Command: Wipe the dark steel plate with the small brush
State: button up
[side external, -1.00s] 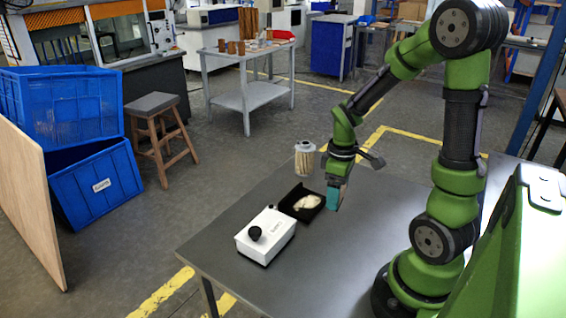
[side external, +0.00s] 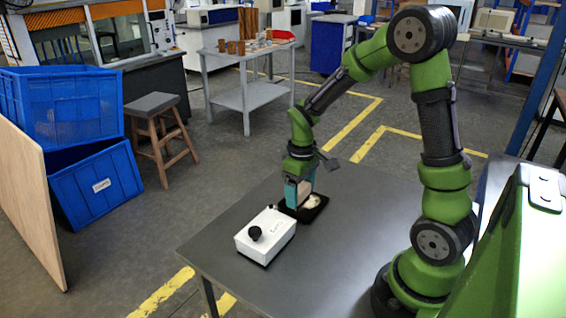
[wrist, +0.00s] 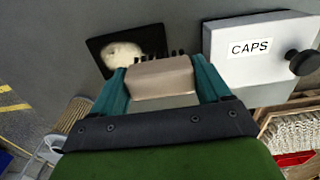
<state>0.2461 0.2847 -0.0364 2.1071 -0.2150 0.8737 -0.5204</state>
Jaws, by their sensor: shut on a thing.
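The dark plate (side external: 317,213) lies on the grey table and looks like a shallow black square with a whitish heap (side external: 312,202) on it. In the wrist view the plate (wrist: 99,46) is partly hidden behind the brush. My gripper (side external: 300,200), with teal fingers, is shut on the small brush (wrist: 160,80), a tan block with dark bristles at its far edge. The bristles overlap the plate's right part in the wrist view. I cannot tell whether they touch it. In the side view the brush (side external: 290,190) is over the plate's left part.
A white box (side external: 264,233) with a black knob, labelled CAPS in the wrist view (wrist: 262,46), stands close beside the plate. A pleated filter cartridge (wrist: 74,114) shows at the lower left of the wrist view. The table (side external: 345,255) is clear in front and to the right.

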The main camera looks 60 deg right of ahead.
aim_at(300, 203)
notch_tip(300, 203, down, 4)
jog(key=shift+r, duration=0.1)
jog(key=shift+d, duration=1.15)
jog(key=shift+c, duration=0.4)
jog(key=shift+d, duration=3.75)
jog(key=shift+a, duration=5.05)
jog(key=shift+w+d, duration=0.2)
jog(key=shift+w, duration=0.5)
jog(key=shift+s+d+f, duration=0.1)
jog(key=shift+d, duration=2.25)
jog(key=shift+d+f, duration=0.1)
jog(key=shift+d, duration=2.2)
jog(key=shift+a, duration=4.65)
jog(key=shift+a+r, duration=0.1)
jog(key=shift+r, duration=4.1)
